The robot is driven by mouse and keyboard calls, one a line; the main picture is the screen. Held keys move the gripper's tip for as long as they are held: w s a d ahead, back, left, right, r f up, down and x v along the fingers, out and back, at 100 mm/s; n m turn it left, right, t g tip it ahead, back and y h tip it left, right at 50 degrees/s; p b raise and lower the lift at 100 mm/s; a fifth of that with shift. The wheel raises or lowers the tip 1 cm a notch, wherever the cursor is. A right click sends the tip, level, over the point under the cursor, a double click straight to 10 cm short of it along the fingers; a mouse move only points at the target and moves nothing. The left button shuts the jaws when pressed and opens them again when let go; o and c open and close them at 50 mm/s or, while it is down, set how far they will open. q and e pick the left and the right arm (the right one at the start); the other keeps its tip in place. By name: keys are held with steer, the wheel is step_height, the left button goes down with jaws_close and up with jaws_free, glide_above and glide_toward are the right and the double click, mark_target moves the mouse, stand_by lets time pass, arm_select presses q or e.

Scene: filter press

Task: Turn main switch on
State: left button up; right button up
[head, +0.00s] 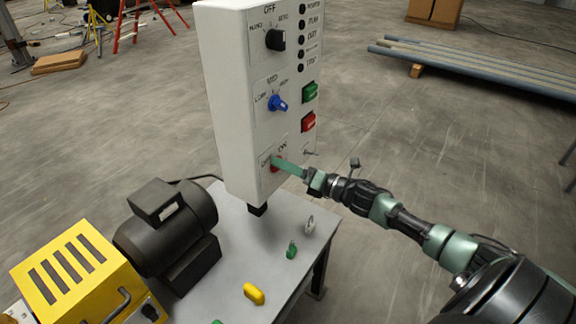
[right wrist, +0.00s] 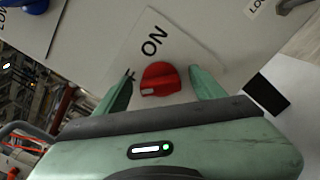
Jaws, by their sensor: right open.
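The main switch is a red rotary knob (right wrist: 160,78) low on the white control panel (head: 232,120), beside an ON label. In the head view only a bit of its red (head: 275,166) shows behind my right gripper. My right gripper (right wrist: 161,88) is open, with one green finger on each side of the red knob in the right wrist view. I cannot tell whether the fingers touch it. In the head view the right gripper (head: 284,165) reaches the panel's lower front from the right. The left gripper is not in view.
Above the red knob are a blue knob (head: 278,103), a black selector (head: 276,40), a green button (head: 310,92) and a red button (head: 308,122). The panel stands on a grey table (head: 232,285) with a black motor (head: 165,225), a yellow guard (head: 75,275) and small loose items.

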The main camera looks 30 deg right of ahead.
steer(key=c, duration=1.4)
steer(key=shift+o, duration=0.2)
steer(key=shift+m, duration=0.4)
steer(key=shift+f+m+p, duration=0.15)
steer(key=shift+m+p, duration=0.4)
steer(key=shift+m, duration=2.3)
steer(key=shift+f+m+p, duration=0.2)
steer(key=shift+m+p, duration=0.3)
steer(key=shift+m, duration=2.4)
steer(key=shift+f+m+p, duration=0.15)
steer(key=shift+m+p, duration=0.4)
steer(key=shift+m, duration=2.3)
